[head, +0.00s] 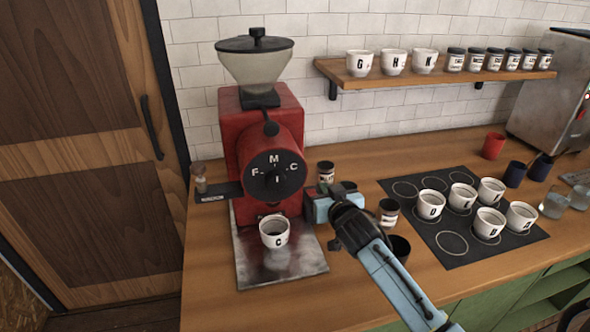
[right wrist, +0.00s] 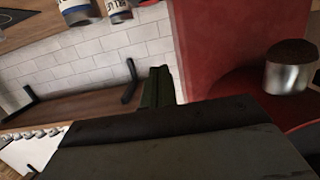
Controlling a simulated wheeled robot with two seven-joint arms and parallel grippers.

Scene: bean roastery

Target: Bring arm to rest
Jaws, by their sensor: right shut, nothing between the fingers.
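My right gripper (head: 309,205) is in the head view, beside the right side of the red grinder (head: 268,110). Its fingers are shut with nothing between them. In the right wrist view the closed fingertips (right wrist: 158,85) show in front of the tiled wall, close to the grinder's red body (right wrist: 215,40). My right arm reaches in from the lower right, over the wooden counter (head: 345,285). A white cup marked C (head: 274,232) stands upright on the grinder's metal tray (head: 285,268), left of and apart from the gripper. My left gripper is not in view.
Small dark jars stand around the gripper, one (head: 388,212) right beside the arm. A black mat (head: 450,243) with several white cups lies to the right. A wall shelf (head: 440,82) holds cups and jars. A red mug (head: 493,145) stands farther back.

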